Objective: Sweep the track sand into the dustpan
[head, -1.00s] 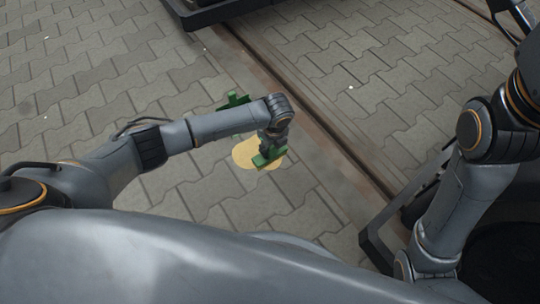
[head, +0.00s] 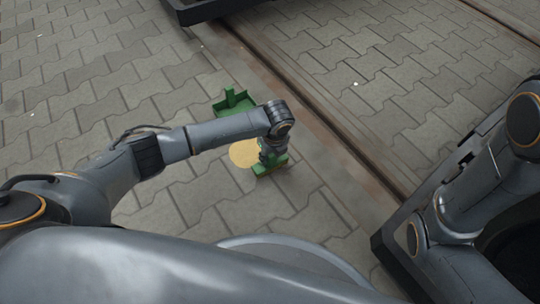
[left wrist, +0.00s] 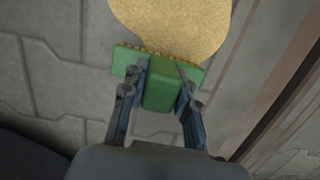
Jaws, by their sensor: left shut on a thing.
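The sand (head: 244,153) is a flat tan patch on the grey paving, partly hidden by my left arm in the head view. It fills the top middle of the left wrist view (left wrist: 172,25). The green dustpan (head: 236,104) lies on the paving beyond the sand, partly behind my left forearm. My left gripper (left wrist: 160,80) is shut on the green hand brush (left wrist: 158,92). The brush (head: 270,167) is low at the near side of the sand, its bristle edge along the sand's border. Whether it touches the ground is unclear. My right gripper is out of view.
A rail groove (head: 312,118) runs diagonally just right of the sand. A dark frame (head: 200,10) stands at the top, and another dark frame edge (head: 400,222) is at the right. Paving left of the sand is clear.

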